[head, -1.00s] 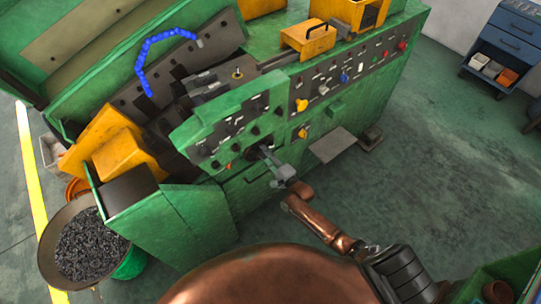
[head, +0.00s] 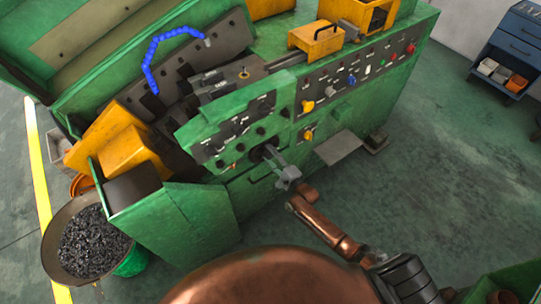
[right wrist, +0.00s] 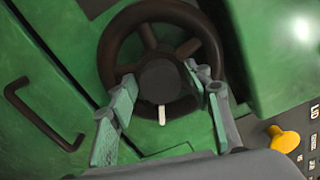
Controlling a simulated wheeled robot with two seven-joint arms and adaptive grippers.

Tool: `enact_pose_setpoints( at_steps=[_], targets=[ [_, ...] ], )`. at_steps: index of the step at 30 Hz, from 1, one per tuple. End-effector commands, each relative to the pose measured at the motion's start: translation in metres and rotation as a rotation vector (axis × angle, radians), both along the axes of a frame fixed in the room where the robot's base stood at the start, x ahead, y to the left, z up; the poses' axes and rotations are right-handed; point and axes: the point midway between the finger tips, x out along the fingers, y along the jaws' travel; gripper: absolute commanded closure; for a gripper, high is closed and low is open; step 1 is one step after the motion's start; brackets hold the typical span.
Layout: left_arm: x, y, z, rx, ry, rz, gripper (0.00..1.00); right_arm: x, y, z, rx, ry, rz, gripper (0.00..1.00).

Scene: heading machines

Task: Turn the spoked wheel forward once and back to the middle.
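The spoked wheel (right wrist: 109,52) is dark brown with a round hub, mounted on the green machine front; it fills the upper middle of the right wrist view. A short white mark (right wrist: 162,115) points downward just below the hub. My right gripper (right wrist: 164,88) is open, with one finger on each side of the hub and the fingertips over the wheel's lower half. I cannot tell whether they touch it. In the head view my right gripper (head: 277,164) reaches the machine front and largely hides the wheel. My left gripper is not in view.
A green panel edge stands close right of the wheel, and a dark handle (right wrist: 41,115) is at left. A yellow knob (right wrist: 285,139) is at lower right. The head view shows a pan of dark parts (head: 90,243) at left and open floor (head: 420,185) at right.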

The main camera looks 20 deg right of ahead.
Motion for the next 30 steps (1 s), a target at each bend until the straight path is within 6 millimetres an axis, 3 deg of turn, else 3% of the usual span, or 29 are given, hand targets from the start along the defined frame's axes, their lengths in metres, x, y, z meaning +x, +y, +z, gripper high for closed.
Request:
enact_pose_setpoints(
  at_steps=[11,14,24,30],
  targets=[
    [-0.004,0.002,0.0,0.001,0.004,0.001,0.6,-0.005,-0.001,0.0,0.0,-0.001,0.001,0.52],
    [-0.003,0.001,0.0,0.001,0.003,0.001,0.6,-0.017,-0.004,-0.001,0.0,0.0,0.0,0.52],
    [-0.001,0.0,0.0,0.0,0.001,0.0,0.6,-0.083,-0.023,0.0,0.0,0.001,-0.001,0.52],
    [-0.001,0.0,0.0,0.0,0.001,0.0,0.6,-0.108,-0.03,0.0,0.0,-0.001,0.0,0.52]
  ],
)
